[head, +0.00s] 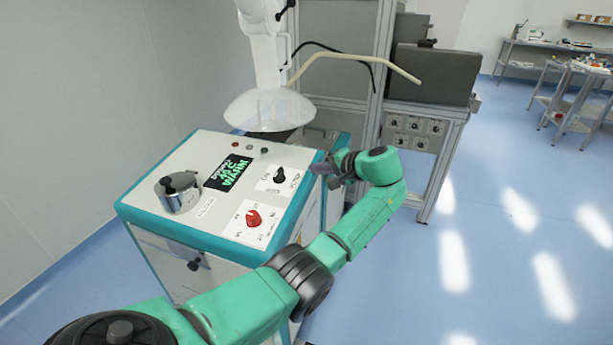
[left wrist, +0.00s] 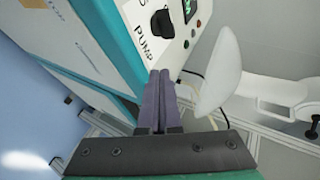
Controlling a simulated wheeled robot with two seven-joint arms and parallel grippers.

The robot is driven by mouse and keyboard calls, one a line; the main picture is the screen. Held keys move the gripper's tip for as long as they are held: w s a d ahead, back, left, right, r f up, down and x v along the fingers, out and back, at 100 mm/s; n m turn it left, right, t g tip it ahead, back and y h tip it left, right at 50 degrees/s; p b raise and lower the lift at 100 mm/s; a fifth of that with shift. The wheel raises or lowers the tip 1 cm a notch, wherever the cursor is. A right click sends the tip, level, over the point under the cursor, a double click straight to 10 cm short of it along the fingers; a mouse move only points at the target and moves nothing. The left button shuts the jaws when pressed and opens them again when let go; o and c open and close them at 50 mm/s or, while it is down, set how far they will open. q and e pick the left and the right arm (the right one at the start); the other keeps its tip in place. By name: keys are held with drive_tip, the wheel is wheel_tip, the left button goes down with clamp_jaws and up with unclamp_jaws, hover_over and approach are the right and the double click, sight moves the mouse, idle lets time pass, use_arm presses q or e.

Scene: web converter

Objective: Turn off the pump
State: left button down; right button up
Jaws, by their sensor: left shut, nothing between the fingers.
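The black pump knob (head: 279,176) sits on a white plate at the right side of the machine's top panel. In the left wrist view the knob (left wrist: 161,23) is near the top, beside the printed word PUMP. Its pointer setting is too small to read. My left gripper (head: 316,168) is just right of the panel's right edge, apart from the knob. In the left wrist view its two fingers (left wrist: 160,76) are together with nothing between them. My right gripper is in neither view.
The machine's panel (head: 215,150) also carries a red knob (head: 253,217), a display (head: 229,172) reading WARM, a metal pot (head: 177,191) and small lights. A metal frame (head: 335,90) stands behind.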

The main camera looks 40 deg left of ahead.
use_arm(q)
drive_tip(key=d, duration=0.1)
drive_tip(key=d+r, duration=0.2)
drive_tip(key=shift+w+d+r+b, duration=0.25)
drive_tip(key=shift+w+d+b, duration=0.1)
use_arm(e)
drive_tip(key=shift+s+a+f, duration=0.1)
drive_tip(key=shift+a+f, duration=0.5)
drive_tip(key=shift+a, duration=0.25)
